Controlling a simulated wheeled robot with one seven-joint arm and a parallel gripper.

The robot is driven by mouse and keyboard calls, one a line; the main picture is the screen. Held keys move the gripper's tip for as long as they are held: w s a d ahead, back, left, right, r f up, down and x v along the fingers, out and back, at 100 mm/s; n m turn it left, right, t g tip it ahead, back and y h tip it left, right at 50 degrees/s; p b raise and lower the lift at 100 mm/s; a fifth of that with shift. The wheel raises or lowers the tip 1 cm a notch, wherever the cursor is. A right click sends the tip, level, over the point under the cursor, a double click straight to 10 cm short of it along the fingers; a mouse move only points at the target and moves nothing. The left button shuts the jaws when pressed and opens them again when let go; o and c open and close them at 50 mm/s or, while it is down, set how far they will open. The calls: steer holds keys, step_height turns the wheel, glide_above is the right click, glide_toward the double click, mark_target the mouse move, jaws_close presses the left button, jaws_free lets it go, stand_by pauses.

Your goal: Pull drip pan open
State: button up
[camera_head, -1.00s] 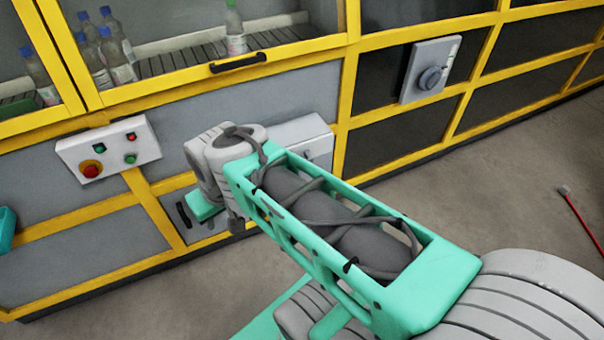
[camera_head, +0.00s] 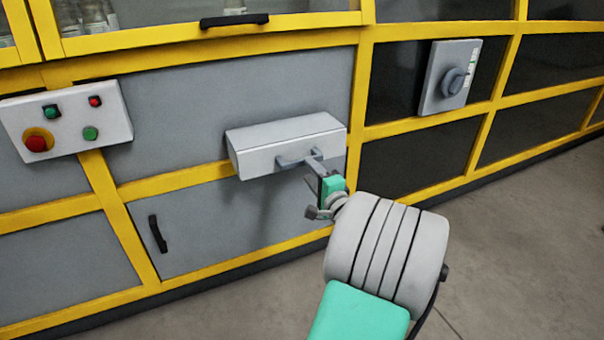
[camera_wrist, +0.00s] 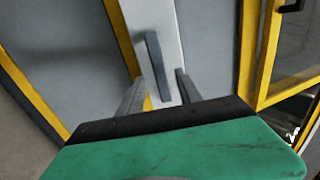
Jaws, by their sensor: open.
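The drip pan (camera_head: 262,150) is a light grey box standing out from the cabinet front below the grey panel. A grey bar handle (camera_head: 290,160) is on its front. My gripper (camera_head: 318,162) is at the right part of the handle, partly hiding it. In the wrist view, the pan front (camera_wrist: 163,15) is a pale strip with the handle (camera_wrist: 157,62) across its middle. My gripper (camera_wrist: 159,80) is open, with one finger on each side of the handle in the picture. I cannot tell whether the fingers touch it.
A control box (camera_head: 66,118) with a red stop button is at left. A door with a black handle (camera_head: 157,233) is below the pan. A rotary switch box (camera_head: 449,77) is at right. The floor (camera_head: 520,230) at right is clear.

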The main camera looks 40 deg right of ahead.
mark_target(303, 163)
steer(key=b+x, duration=0.1)
steer(key=x, duration=0.4)
steer(key=shift+w, duration=0.3)
jaws_close()
stand_by(1.0)
